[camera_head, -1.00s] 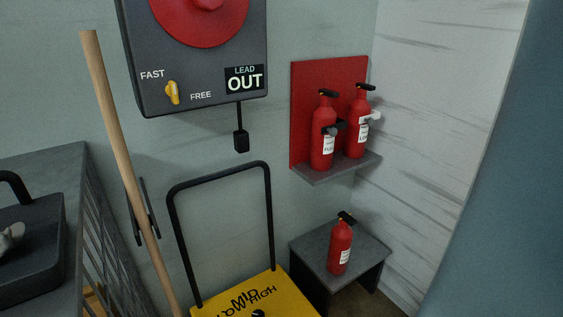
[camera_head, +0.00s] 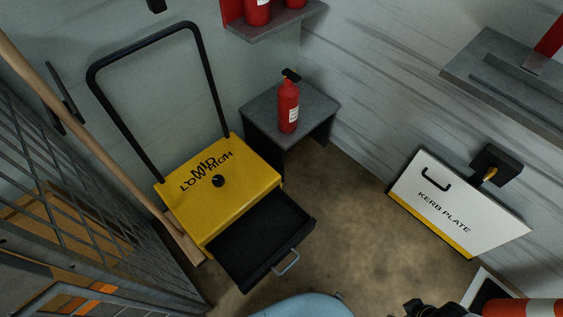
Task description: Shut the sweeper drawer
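The yellow sweeper (camera_head: 218,203) stands on the floor at left centre, with a black push handle (camera_head: 150,45) rising behind it. Its top has a dark knob and the words LOW, MID and HIGH. The black sweeper drawer (camera_head: 262,240) is pulled out of its front, toward the lower right, and looks empty. A grey bar handle (camera_head: 287,262) is on the drawer's front. A dark piece at the bottom edge, right of centre, may be part of my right gripper (camera_head: 432,309); its fingers are not clear. My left gripper is not in view.
A fire extinguisher (camera_head: 288,105) stands on a grey stool (camera_head: 262,112) behind the sweeper. A wooden pole (camera_head: 95,155) leans left of it, beside a mesh cage (camera_head: 75,200). A white KERB PLATE board (camera_head: 455,205) leans at the right wall. Floor right of the drawer is clear.

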